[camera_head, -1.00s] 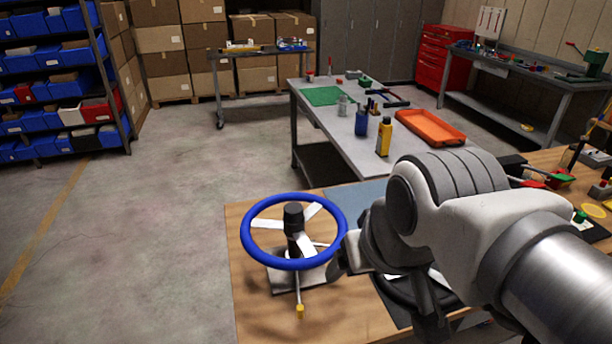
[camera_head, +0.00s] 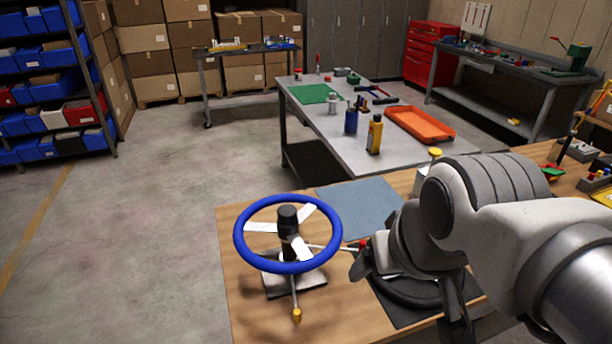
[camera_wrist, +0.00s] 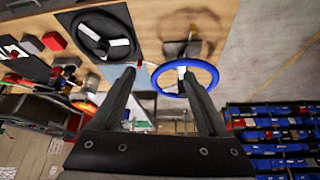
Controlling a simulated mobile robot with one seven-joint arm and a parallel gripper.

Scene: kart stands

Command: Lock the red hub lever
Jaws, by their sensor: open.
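A blue-rimmed steering wheel (camera_head: 240,245) with white spokes stands on a black hub and a grey base plate at the left of the wooden bench. A thin hub lever with a red knob (camera_head: 363,244) points right from under it. Another lever with a yellow knob (camera_head: 297,315) points to the front. My gripper (camera_head: 409,294) is open, with one finger close to the red knob; contact cannot be told. In the wrist view my open gripper (camera_wrist: 158,74) has empty space between its fingers, and the blue wheel (camera_wrist: 214,73) lies by the right fingertip.
A black wheel (camera_wrist: 103,35) lies on a dark mat to the right of the stand, partly behind my arm. A blue-grey mat (camera_head: 360,205) lies behind it. A grey table with an orange tray (camera_head: 420,124) and bottles stands beyond. Floor on the left is clear.

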